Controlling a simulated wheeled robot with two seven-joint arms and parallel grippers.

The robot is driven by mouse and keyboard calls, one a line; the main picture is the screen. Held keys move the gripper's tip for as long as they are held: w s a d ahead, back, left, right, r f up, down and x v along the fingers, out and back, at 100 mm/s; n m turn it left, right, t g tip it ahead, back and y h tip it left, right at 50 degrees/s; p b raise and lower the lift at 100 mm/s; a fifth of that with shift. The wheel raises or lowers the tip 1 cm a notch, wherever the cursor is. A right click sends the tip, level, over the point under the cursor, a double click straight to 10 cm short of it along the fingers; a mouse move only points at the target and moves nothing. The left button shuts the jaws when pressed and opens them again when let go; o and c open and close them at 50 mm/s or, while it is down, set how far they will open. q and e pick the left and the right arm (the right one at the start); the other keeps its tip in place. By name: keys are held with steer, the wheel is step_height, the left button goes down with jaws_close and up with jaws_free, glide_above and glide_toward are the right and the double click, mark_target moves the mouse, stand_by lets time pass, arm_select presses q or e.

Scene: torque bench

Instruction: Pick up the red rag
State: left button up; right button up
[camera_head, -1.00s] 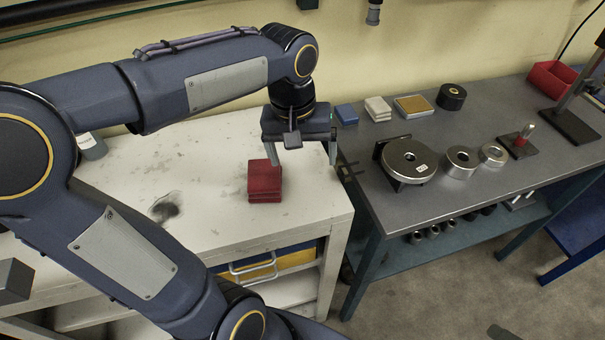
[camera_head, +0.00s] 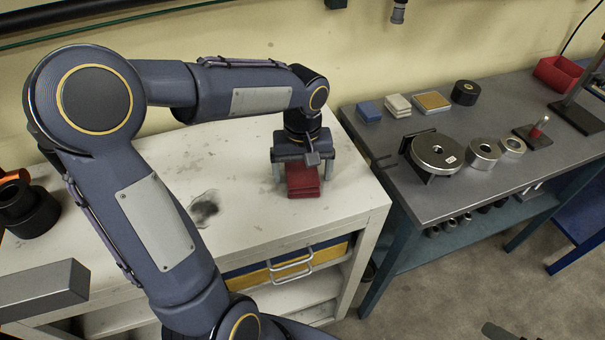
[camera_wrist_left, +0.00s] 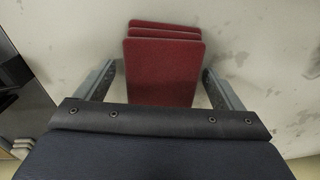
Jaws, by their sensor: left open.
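The red rag (camera_head: 303,181) is a folded stack lying on the pale, stained workbench (camera_head: 240,225). It also shows in the left wrist view (camera_wrist_left: 163,68), with several layered edges. My left gripper (camera_head: 302,172) is open and pointing down over the rag. In the left wrist view its two fingers (camera_wrist_left: 160,88) stand on either side of the rag, with a gap visible at each side. The gripper body hides the back part of the rag in the head view. I cannot tell the exact height of the fingertips. My right gripper does not show clearly.
A grey metal bench (camera_head: 420,205) stands to the right, holding a blue block (camera_head: 369,111), pale blocks (camera_head: 397,105), a round metal disc fixture (camera_head: 437,151), metal rings (camera_head: 484,153) and a red bin (camera_head: 557,73). A dark stain (camera_head: 205,208) marks the workbench left of the rag.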

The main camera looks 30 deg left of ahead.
mark_target(304, 171)
arm_select(q)
steer(key=c, duration=1.1)
steer(key=shift+o, duration=0.2)
steer(key=shift+r, duration=0.1)
steer(key=shift+r, duration=0.5)
steer(key=shift+d+r, duration=0.2)
steer(key=shift+r, duration=1.05)
steer(key=w+d+r, duration=0.2)
steer(key=d+r, duration=0.7)
steer(key=d, duration=0.4)
steer(key=shift+d+r, duration=0.2)
steer(key=shift+d, duration=0.05)
